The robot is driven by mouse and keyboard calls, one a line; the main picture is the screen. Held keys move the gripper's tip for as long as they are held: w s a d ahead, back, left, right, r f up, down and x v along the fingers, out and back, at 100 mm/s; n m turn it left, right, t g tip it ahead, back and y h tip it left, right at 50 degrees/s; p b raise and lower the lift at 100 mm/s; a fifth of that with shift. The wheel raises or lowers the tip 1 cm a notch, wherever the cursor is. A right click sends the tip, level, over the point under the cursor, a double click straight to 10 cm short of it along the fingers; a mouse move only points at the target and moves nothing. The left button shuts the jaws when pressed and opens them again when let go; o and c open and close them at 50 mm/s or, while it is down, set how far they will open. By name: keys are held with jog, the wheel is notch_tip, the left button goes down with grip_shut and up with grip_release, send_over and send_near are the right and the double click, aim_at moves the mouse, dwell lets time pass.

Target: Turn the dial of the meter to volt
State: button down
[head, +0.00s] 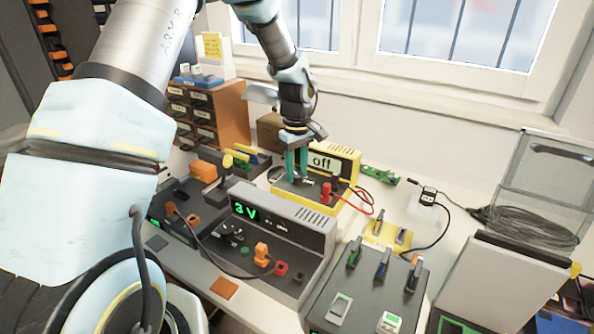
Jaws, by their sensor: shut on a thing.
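The meter (345,155) is a yellow-edged box behind the grey power unit, its display reading "off". Its dark sloping front panel carries red sockets (326,193) with a red lead. My gripper (297,177) points down at the left part of this panel, its teal fingers closed on the dial. The fingers hide most of the dial, so I cannot see which mark it points to.
A grey power unit (310,222) showing "3 V" stands in front of the meter. A switch box (345,283) is at front right, and a drawer cabinet (235,113) at back left. Leads cross the bench around the meter.

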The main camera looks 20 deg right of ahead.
dwell(0.4)
jog(key=m, duration=1.1)
jog(key=shift+m, duration=0.3)
dwell(0.4)
jog(key=shift+c, duration=2.3)
grip_release()
